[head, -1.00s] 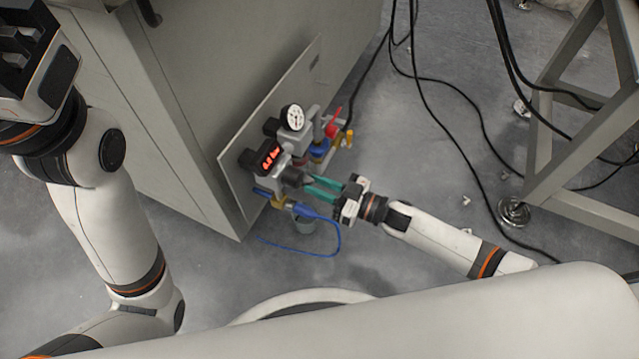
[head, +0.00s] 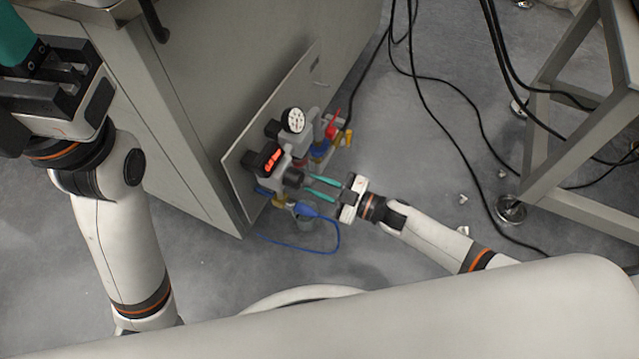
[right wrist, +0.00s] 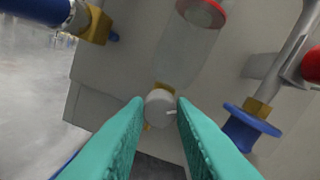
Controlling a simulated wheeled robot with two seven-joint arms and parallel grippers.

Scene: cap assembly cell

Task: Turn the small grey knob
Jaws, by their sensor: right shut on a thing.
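In the head view the right gripper (head: 306,184) reaches in from the right to the valve assembly (head: 270,180); the small knob is too small to make out there. My left gripper (head: 20,40) is at the top left of the head view, partly cut off, away from the assembly.
The assembly sits on a panel (head: 232,165) on a grey cabinet, with a dial gauge (head: 292,120), a red-lit display (head: 269,158) and a red handle (head: 332,124). A blue hose (head: 325,252) loops below. Black cables (head: 430,120) and a metal frame (head: 565,140) stand right.

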